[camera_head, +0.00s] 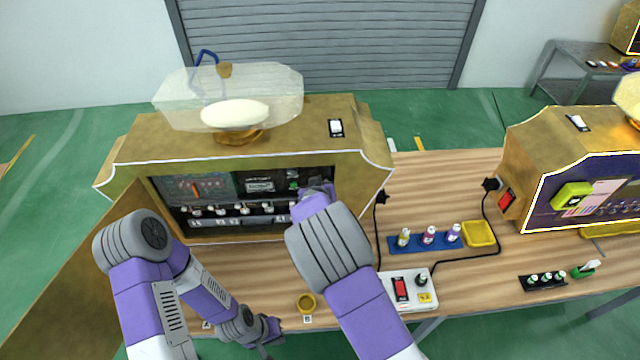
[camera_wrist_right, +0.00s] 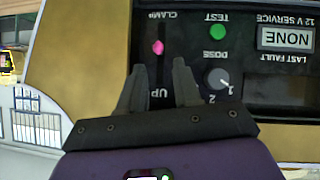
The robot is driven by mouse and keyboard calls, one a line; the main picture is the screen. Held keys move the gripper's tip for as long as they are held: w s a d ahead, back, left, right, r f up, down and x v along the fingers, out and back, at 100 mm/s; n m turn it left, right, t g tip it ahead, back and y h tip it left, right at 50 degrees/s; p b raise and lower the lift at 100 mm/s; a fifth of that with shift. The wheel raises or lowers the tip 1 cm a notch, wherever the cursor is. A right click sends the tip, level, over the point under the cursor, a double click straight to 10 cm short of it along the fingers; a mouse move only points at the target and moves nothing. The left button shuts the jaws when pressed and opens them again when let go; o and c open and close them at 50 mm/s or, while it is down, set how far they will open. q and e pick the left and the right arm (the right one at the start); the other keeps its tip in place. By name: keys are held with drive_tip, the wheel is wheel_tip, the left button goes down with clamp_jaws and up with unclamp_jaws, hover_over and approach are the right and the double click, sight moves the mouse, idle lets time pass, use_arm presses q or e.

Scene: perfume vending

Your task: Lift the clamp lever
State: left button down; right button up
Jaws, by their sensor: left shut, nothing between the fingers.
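The clamp lever (camera_wrist_right: 158,47) shows as a pink knob on a dark panel in the right wrist view, which is upside down. It sits between the CLAMP and UP labels, nearer CLAMP. My right gripper (camera_wrist_right: 158,85) is open, its two fingers apart on either side of the UP label, with a visible gap in the picture to the knob. In the head view my right gripper (camera_head: 316,192) is at the right end of the machine's front opening and hides the lever. My left gripper (camera_head: 268,332) is shut and empty, low by the table's front edge.
The panel also has a green TEST button (camera_wrist_right: 218,32) and a DOSE knob (camera_wrist_right: 217,80). The brown machine (camera_head: 350,130) carries a clear cover (camera_head: 175,92). A blue rack of bottles (camera_head: 415,245), a yellow tray (camera_head: 480,233) and a switch box (camera_head: 408,290) stand to the right.

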drive_tip(key=shift+v, duration=0.9)
drive_tip(key=shift+o, duration=0.3)
wheel_tip(320, 180, down, 6)
drive_tip(key=s+d+m+t+y+b, duration=0.15)
drive_tip(key=m+t+b, duration=0.55)
drive_tip(key=m+b, duration=1.8)
drive_tip(key=w+p, duration=0.1)
drive_tip(key=w, duration=0.6)
drive_tip(key=shift+m, duration=0.4)
drive_tip(key=shift+a+r+y, duration=0.1)
drive_tip(key=shift+r+y, duration=0.05)
drive_tip(key=shift+y, duration=0.1)
drive_tip(key=shift+c, duration=0.5)
clamp_jaws()
